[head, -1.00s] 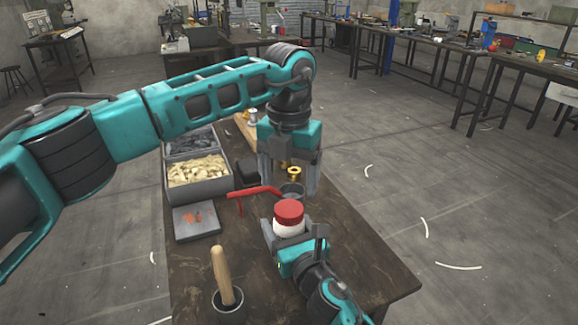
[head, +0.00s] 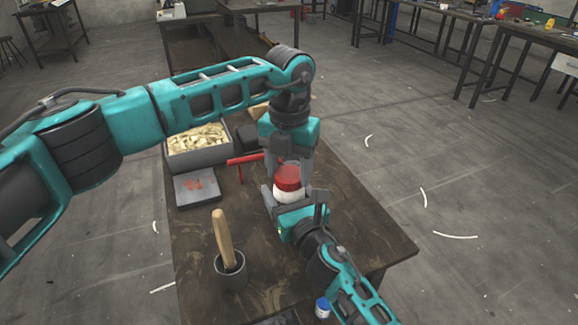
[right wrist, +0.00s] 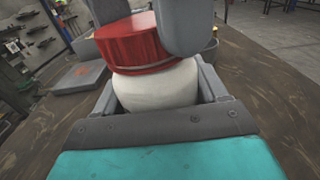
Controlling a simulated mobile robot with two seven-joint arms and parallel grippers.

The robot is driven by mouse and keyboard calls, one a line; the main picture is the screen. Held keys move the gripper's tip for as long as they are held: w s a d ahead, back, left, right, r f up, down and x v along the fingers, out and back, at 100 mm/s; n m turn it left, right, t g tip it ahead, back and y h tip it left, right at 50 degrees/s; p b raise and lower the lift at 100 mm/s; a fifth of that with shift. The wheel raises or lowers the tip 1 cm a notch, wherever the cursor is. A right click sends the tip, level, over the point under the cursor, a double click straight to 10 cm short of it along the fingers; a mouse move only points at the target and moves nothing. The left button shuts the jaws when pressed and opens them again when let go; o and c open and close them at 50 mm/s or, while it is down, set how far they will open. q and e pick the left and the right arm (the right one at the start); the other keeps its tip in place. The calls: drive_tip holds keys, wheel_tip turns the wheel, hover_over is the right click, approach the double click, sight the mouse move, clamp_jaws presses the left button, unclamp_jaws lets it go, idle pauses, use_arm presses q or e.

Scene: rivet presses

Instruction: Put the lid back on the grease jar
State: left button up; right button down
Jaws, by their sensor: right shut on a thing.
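The grease jar (head: 289,195) is white and round, and the red lid (head: 288,179) sits on its mouth. My right gripper (head: 294,206) is shut on the jar and holds it upright. The right wrist view shows the jar (right wrist: 160,88) between my right fingers, with the red lid (right wrist: 130,42) on top. My left gripper (head: 288,172) points down over the jar, with its fingers beside the lid. One left finger (right wrist: 182,25) overlaps the lid's edge in the right wrist view. I cannot tell whether the left fingers touch the lid.
A red-handled tool (head: 244,160) lies close left of the jar. A grey bin of pale parts (head: 198,158), a flat grey tray (head: 181,199) and a pot with a wooden-handled tool (head: 231,270) stand on the left. The bench (head: 350,225) is clear on the right.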

use_arm(q)
drive_tip(key=c, duration=0.7)
drive_tip(key=shift+o, duration=0.2)
drive_tip(key=o, duration=1.2)
drive_tip(key=shift+o, duration=0.2)
drive_tip(key=shift+r, duration=0.1)
wheel_tip(320, 180, up, 12)
use_arm(e)
unclamp_jaws()
